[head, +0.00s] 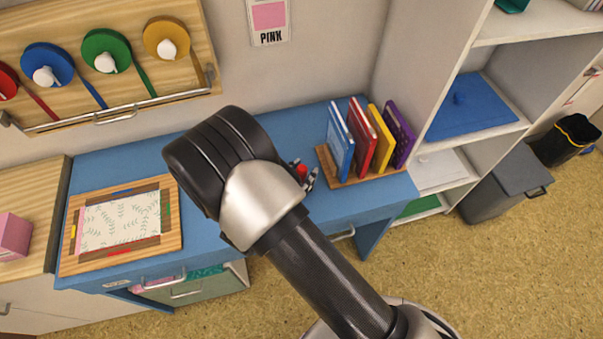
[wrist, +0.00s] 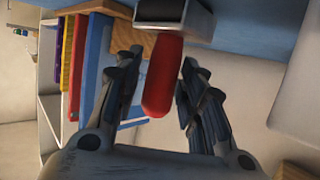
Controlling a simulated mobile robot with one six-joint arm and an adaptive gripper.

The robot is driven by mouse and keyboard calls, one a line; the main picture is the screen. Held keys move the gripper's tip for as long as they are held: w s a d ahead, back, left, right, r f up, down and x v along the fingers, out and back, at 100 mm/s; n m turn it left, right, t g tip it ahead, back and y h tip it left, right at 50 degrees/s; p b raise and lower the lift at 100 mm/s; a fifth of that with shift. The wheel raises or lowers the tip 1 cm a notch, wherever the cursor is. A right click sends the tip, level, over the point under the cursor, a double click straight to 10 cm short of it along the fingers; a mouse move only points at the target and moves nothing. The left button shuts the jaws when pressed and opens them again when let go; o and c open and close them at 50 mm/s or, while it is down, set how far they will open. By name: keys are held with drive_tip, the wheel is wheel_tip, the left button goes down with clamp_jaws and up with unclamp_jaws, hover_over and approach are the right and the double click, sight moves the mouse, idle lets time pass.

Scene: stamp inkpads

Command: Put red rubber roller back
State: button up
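The red rubber roller shows in the wrist view as a red rounded bar (wrist: 162,80) joined to a grey-white block (wrist: 178,18) at the top. My gripper (wrist: 163,66) has one dark finger on each side of the red bar. The fingertips close in against its sides, and its rounded end points back toward my palm. In the head view, a small red part (head: 301,170) shows beside my gripper (head: 308,178), over the blue desk (head: 343,207). My arm hides most of the gripper and roller there.
A wooden rack (head: 350,181) of upright coloured books stands right of my gripper. A wooden board (head: 171,240) with a patterned sheet lies at the desk's left. A wall panel (head: 75,25) holds coloured discs. White shelves (head: 483,55) stand at the right.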

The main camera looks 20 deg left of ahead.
drive_tip(key=shift+o, duration=0.5)
drive_tip(key=shift+r, duration=0.15)
drive_tip(key=shift+s+a+r+p, duration=0.15)
drive_tip(key=shift+s+p, duration=0.1)
drive_tip(key=shift+p, duration=0.05)
drive_tip(key=p+v, duration=0.2)
drive_tip(key=v, duration=0.9)
drive_tip(key=shift+s+p, duration=0.2)
drive_tip(key=shift+p, duration=0.1)
